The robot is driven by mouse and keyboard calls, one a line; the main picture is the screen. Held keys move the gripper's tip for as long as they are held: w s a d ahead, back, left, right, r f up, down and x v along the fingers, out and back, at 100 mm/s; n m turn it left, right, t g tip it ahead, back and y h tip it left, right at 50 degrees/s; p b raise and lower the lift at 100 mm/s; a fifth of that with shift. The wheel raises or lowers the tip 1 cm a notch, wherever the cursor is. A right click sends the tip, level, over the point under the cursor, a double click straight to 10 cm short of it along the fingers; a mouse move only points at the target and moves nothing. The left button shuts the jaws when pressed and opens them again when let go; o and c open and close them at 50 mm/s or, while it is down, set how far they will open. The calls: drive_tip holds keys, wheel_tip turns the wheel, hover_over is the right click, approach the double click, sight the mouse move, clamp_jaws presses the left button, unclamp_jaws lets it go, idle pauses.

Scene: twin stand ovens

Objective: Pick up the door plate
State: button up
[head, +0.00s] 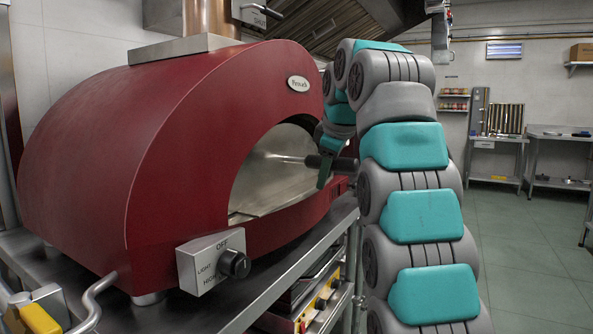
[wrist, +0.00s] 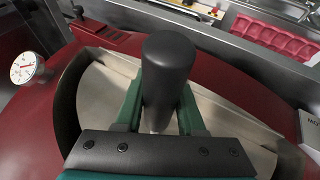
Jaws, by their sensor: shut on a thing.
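The door plate (head: 268,180) is a pale metal arched plate in the mouth of the red oven. A thin rod runs from it to a black cylindrical handle (head: 345,165). In the wrist view the handle (wrist: 168,70) points up toward the camera, and the plate (wrist: 98,92) spreads behind it. My gripper (head: 326,163) is shut on the handle, with one green finger on each side in the wrist view (wrist: 160,108). The fingers and handle hide the plate's middle. I cannot tell whether its lower edge touches the oven floor.
The red oven (head: 130,150) stands on a metal stand (head: 250,300). A control box with a black knob (head: 212,262) sticks out at the front left. A round gauge (wrist: 27,67) shows in the wrist view. The floor (head: 525,245) at right is open, with metal tables (head: 560,140) beyond.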

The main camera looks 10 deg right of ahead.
clamp_jaws()
idle(0.8)
